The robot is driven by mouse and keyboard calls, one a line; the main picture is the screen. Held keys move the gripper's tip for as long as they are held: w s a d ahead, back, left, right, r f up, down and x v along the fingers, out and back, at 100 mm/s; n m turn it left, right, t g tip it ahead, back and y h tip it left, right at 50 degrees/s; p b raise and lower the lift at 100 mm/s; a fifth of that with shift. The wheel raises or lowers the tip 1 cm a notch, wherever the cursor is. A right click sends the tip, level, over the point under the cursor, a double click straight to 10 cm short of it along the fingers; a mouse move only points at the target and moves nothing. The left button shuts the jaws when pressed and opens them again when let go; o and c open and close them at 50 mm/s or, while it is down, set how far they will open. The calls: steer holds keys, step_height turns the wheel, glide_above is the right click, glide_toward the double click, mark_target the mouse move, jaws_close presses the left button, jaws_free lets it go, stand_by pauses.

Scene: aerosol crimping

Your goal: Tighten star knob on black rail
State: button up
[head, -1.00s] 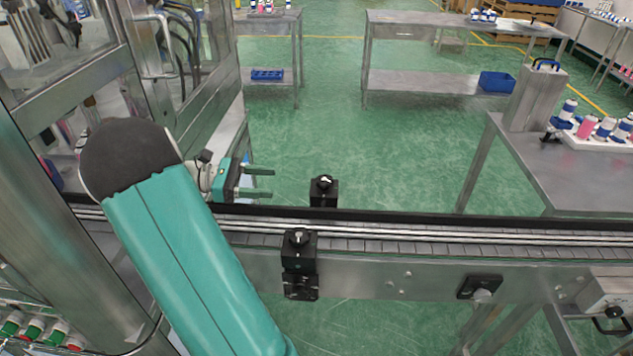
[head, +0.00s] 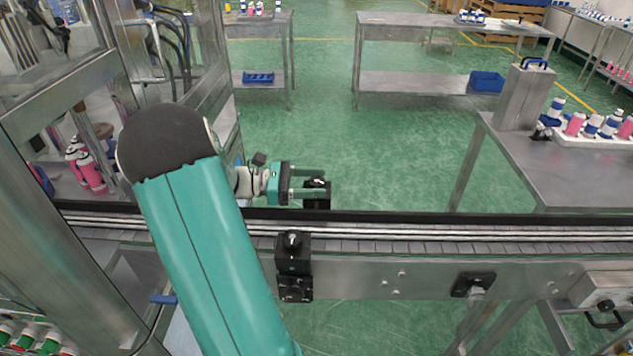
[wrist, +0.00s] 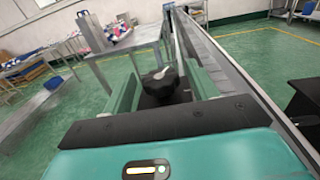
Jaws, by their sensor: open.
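A black star knob (head: 317,182) sits on a black block at the far side of the conveyor, beside the black rail (head: 450,216). My gripper (head: 324,184) comes in from the left with its green fingers apart, one on each side of the knob in the picture. In the wrist view the dark knob (wrist: 160,82) with a pale top shows between the open fingers of my gripper (wrist: 164,74). I cannot tell whether either finger touches it. A second black block with a knob (head: 292,242) is on the near side of the conveyor.
The conveyor (head: 420,245) runs left to right below my gripper. A metal-framed machine (head: 110,100) stands at the left. A steel table (head: 560,170) with bottles is at the right.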

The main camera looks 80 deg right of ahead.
steer(key=shift+s+d, duration=0.1)
steer(key=shift+s, duration=0.35)
steer(key=c, duration=1)
steer(key=shift+m+y, duration=0.3)
steer(key=shift+y, duration=0.2)
steer(key=m+y, duration=0.2)
steer(key=y, duration=0.1)
steer(key=m+y, duration=0.2)
steer(key=y, duration=0.1)
steer(key=shift+w+d+y, duration=0.1)
steer(key=shift+y, duration=0.2)
steer(key=m+t+y, duration=0.1)
steer(key=m+y, duration=0.1)
steer(key=y, duration=0.1)
steer(key=m+t+y, duration=0.1)
steer(key=m+y, duration=0.1)
steer(key=y, duration=0.1)
steer(key=shift+m+y, duration=0.3)
steer(key=shift+m, duration=0.1)
steer(key=shift+m+t+y, duration=0.5)
steer(key=shift+m+y, duration=0.1)
steer(key=shift+y, duration=0.2)
steer(key=o, duration=1)
